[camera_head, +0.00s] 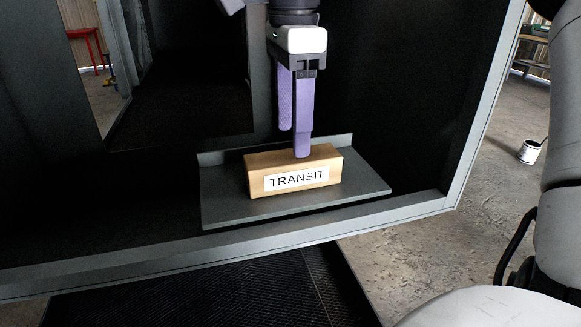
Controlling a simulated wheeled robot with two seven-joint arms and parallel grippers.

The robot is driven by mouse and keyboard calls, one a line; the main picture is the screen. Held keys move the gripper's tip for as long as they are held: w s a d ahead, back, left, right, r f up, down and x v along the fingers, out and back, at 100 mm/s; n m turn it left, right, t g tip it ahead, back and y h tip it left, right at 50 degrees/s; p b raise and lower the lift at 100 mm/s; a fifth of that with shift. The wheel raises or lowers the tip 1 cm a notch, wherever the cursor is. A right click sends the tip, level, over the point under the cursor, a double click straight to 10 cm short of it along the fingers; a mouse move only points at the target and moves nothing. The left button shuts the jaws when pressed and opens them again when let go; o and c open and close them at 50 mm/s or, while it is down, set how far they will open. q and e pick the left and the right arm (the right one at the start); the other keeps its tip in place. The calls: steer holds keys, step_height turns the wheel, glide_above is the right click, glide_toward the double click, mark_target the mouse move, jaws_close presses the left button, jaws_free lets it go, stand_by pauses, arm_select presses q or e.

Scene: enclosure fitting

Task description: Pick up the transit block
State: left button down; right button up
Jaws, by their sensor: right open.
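The transit block (261,181) is a light wooden block with a white label reading TRANSIT on its front face. It lies flat on a grey shelf plate (225,211) inside a dark enclosure. My right gripper (293,143) points down from above, with two purple fingers spread apart. The nearer finger's tip overlaps the block's top face in the picture. The other finger's tip shows higher, above the block's back edge. Whether either finger touches the block I cannot tell. My left gripper is not in view.
The enclosure's grey frame (300,233) runs across the front and up the right side (487,105). The shelf plate has a raised lip at the back. A black ribbed mat (210,293) lies below the front. A white can (529,152) stands on the floor at right.

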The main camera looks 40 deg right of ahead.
mark_target(293, 169)
step_height(293, 169, down, 4)
steer(key=shift+s+d+f, duration=0.1)
steer(key=shift+f, duration=0.6)
steer(key=c, duration=1.3)
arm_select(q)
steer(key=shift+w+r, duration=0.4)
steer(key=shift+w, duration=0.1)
